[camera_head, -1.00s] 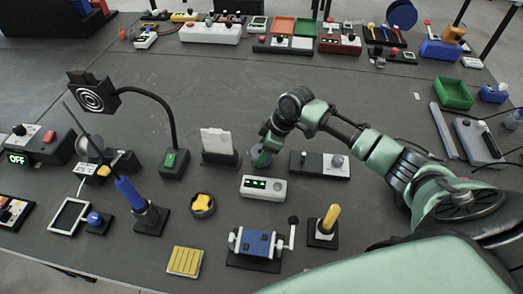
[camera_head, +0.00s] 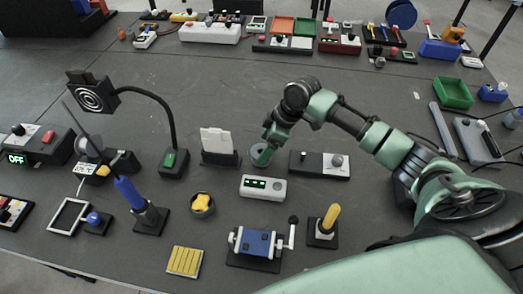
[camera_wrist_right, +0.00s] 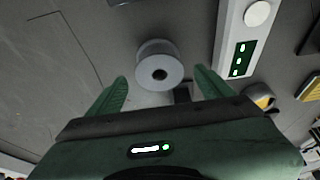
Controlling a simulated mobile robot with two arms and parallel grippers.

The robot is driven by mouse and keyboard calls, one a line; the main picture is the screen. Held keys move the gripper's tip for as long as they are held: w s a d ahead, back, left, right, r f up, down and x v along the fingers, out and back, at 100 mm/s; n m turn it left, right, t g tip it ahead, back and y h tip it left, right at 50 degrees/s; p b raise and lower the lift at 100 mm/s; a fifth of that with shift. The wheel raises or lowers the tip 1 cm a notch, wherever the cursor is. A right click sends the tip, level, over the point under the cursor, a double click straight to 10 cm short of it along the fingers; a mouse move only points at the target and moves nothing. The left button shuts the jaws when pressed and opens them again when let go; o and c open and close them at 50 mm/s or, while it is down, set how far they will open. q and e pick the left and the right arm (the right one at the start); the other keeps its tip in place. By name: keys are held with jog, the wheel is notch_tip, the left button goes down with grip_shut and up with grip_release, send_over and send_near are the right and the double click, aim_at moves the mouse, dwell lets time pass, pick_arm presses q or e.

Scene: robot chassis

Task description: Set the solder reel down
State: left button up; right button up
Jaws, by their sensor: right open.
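The grey solder reel (camera_wrist_right: 160,66) stands on the dark table in the right wrist view, its round end with a dark centre hole facing the camera. It shows partly in the head view (camera_head: 257,150), beside the green fingers that cover some of it. My right gripper (camera_wrist_right: 162,88) is open, its green fingers spread to either side with the reel ahead of the gap between them. In the head view my right gripper (camera_head: 264,156) is behind the white box with the green display. My left gripper is not in view.
The white display box (camera_head: 263,188) is close in front of the right gripper. A white card on a stand (camera_head: 217,142) is at its left and a dark switch box (camera_head: 319,165) at its right. The table behind is largely clear.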

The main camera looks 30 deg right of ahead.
jog(key=v, duration=0.8)
jog(key=shift+r, duration=0.35)
jog(key=shift+s+d, duration=0.1)
